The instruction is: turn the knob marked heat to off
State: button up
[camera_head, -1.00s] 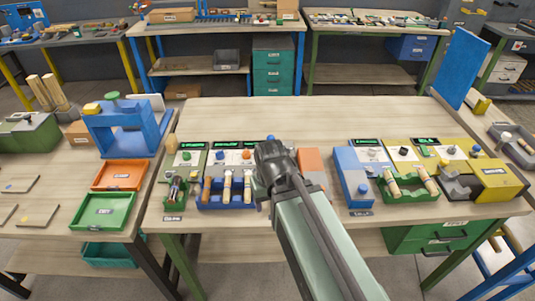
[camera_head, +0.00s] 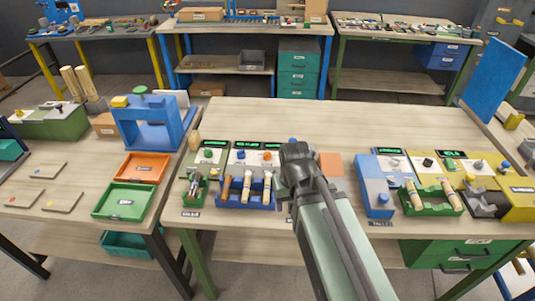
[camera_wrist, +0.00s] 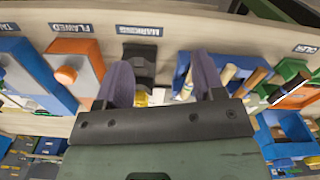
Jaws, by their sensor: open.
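My gripper (camera_head: 298,158) is above the front middle of the workbench, pointing down. In the wrist view its fingers (camera_wrist: 163,72) are apart with nothing held, over a dark fixture (camera_wrist: 140,58) by a label reading MARKING. Left of the gripper in the head view are panels with a green knob (camera_head: 208,154), a blue knob (camera_head: 241,154) and an orange knob (camera_head: 267,156). To its right are a black knob (camera_head: 427,162), a silver knob (camera_head: 479,164) and a blue knob (camera_head: 504,166). The knob markings are too small to read, so I cannot tell which is heat.
A blue tray of wooden pieces (camera_head: 245,202) and a green tray (camera_head: 436,208) stand along the front edge. An orange box (camera_wrist: 82,58) labelled FLAWED is beside the gripper. The back of the bench (camera_head: 300,118) is clear.

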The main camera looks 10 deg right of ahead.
jog(key=w+m, duration=0.1)
jog(key=w, duration=1.4)
jog(key=m, duration=1)
send_near(267, 152)
notch_tip(267, 152, down, 11)
jog(key=b, duration=1.1)
jog(key=shift+r, duration=0.35)
jog(key=c, duration=0.9)
